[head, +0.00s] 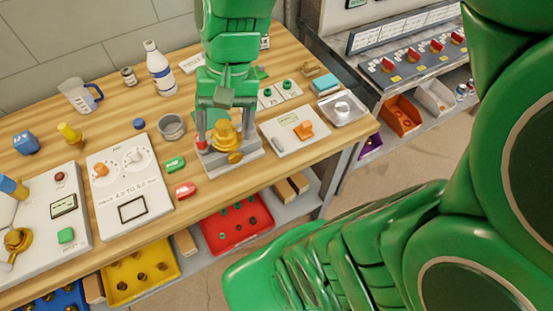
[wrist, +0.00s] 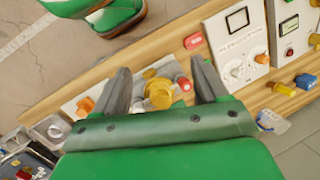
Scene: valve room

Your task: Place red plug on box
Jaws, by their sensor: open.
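A small red plug (head: 185,190) with a pale end lies on the wooden table near its front edge. It also shows in the wrist view (wrist: 193,41). My gripper (head: 224,140) is open, its fingers pointing down on either side of a brass valve (head: 228,138) on a grey base plate, to the right of the red plug. In the wrist view my fingers (wrist: 160,65) are apart with the brass valve between and below them. Whether they touch it I cannot tell. Several box-like things are in view; which is the task's box is unclear.
A green plug (head: 175,163) lies just behind the red plug. A white panel with dials (head: 130,185) stands to their left, a metal cup (head: 171,127) behind. A white box with an orange knob (head: 295,130) is right of the valve. A red bin (head: 237,222) sits below.

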